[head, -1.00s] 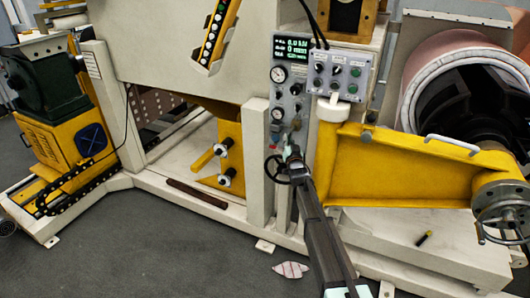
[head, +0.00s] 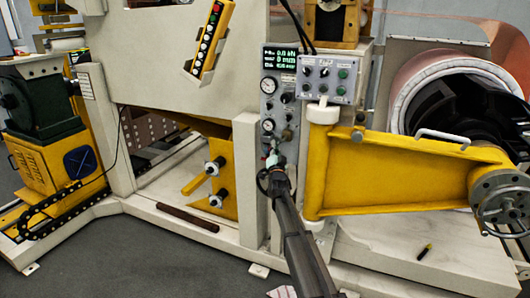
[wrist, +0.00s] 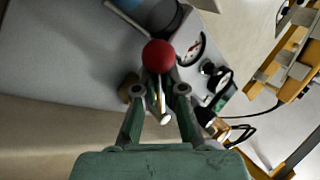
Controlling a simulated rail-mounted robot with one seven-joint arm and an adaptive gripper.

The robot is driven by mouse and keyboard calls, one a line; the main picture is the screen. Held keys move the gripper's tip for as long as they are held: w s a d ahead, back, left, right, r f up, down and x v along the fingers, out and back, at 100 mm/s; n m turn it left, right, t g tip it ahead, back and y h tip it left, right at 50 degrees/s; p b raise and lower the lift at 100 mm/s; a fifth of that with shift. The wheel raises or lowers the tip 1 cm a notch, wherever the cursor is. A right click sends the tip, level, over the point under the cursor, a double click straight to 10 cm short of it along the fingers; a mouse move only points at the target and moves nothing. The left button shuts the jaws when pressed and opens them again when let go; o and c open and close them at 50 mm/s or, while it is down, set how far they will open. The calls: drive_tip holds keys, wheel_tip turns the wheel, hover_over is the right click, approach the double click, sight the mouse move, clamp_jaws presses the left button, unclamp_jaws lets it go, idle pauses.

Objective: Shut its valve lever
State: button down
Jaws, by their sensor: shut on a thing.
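The valve lever, a thin pale stem with a red ball knob (wrist: 158,55), shows in the wrist view. My gripper (wrist: 160,91) has one finger on each side of the stem, just below the knob, and is shut on it. In the head view my gripper (head: 272,162) is at the lower part of the grey gauge panel (head: 283,116). There the lever is too small and covered to make out.
Pressure gauges (head: 268,87) and a button box (head: 327,78) are above my gripper. A yellow swing arm (head: 390,180) with a handwheel (head: 503,205) stands to the right. A white post is close on the left. Grey floor lies in front.

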drive_tip(key=shift+r, duration=0.1)
drive_tip(key=c, duration=1.2)
unclamp_jaws()
drive_tip(key=shift+c, duration=0.2)
drive_tip(key=shift+s, duration=0.1)
drive_tip(key=v, duration=1.1)
drive_tip(key=shift+s+f, duration=0.25)
drive_tip(key=shift+s, duration=0.1)
